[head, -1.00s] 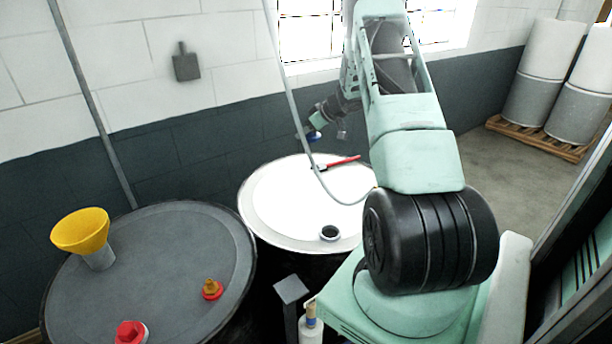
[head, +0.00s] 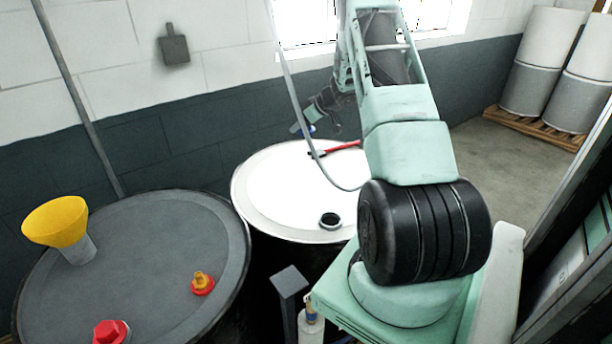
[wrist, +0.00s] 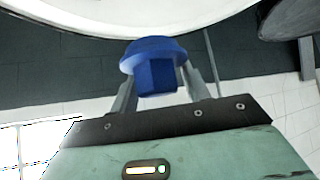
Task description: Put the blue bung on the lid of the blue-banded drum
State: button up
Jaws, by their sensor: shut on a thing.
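My gripper (wrist: 158,88) is shut on the blue bung (wrist: 155,65), which has a hexagonal head and a wider round flange. In the head view the blue bung (head: 308,131) is a small spot at the end of my arm, near the far rim of a white-lidded drum (head: 285,180). That lid's pale edge also shows at the top of the wrist view (wrist: 120,22); the bung appears apart from it. No blue band shows on either drum; their sides are mostly dark or hidden.
The white lid carries a dark ring (head: 330,220) and a red-handled tool (head: 342,148). The grey drum lid (head: 140,260) at left holds a yellow funnel (head: 57,222), a red bung (head: 110,333) and a red-and-yellow fitting (head: 202,284). A grey post (head: 290,285) stands in front.

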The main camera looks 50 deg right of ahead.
aim_at(302, 134)
notch_tip(302, 134, down, 4)
jog(key=b, duration=0.2)
jog(key=shift+r+b, duration=0.1)
jog(key=shift+b, duration=0.2)
notch_tip(302, 134, down, 10)
jog(key=p, duration=0.3)
jog(key=o, duration=1.1)
jog(key=shift+c, duration=0.2)
